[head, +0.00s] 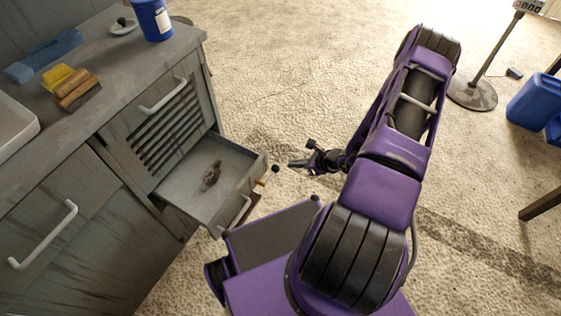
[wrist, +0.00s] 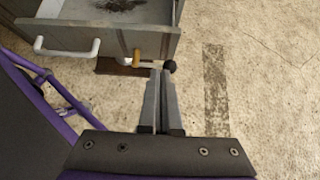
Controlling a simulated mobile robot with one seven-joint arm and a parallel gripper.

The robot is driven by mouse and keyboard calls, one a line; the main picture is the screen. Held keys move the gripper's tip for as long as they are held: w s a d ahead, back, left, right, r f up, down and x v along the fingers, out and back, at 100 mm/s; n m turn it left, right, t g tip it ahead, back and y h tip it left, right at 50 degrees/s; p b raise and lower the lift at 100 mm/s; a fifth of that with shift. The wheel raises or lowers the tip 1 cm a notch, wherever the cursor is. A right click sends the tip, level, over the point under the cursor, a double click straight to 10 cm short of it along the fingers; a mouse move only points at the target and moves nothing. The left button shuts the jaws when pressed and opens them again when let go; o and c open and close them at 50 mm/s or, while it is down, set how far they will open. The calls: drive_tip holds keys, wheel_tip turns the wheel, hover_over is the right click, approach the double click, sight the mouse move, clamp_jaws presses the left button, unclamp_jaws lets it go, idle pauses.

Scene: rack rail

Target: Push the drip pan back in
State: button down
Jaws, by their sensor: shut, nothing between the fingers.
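The drip pan (head: 190,196) is a grey drawer-like tray pulled out of the cabinet, with a dark stain on its floor. In the wrist view its front panel (wrist: 112,42) and white bar handle (wrist: 66,48) show at the upper left. My gripper (head: 292,164) is shut and empty, to the right of the pan's front in the head view and apart from it there. In the wrist view the closed fingertips (wrist: 160,74) appear by the right end of the front panel; whether they touch it I cannot tell.
A small wooden-and-black knob piece (head: 268,177) sticks out near the pan's front corner. The grey cabinet (head: 55,225) has a louvred door (head: 163,125) above the pan. The floor right of the cabinet is mostly clear.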

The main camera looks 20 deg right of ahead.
sight(262, 161)
drive_tip(key=shift+w+a+r+b+x, duration=0.25)
drive_tip(key=shift+r+b+x, duration=0.1)
drive_tip(key=shift+x, duration=1.65)
drive_tip(key=shift+w+a+r+b+x, duration=0.2)
drive_tip(key=shift+r+x, duration=0.1)
drive_tip(key=shift+x, duration=1.7)
drive_tip(key=shift+w+a+r+b+x, duration=0.1)
drive_tip(key=shift+w+r+b+x, duration=0.2)
drive_tip(key=shift+x, duration=1.65)
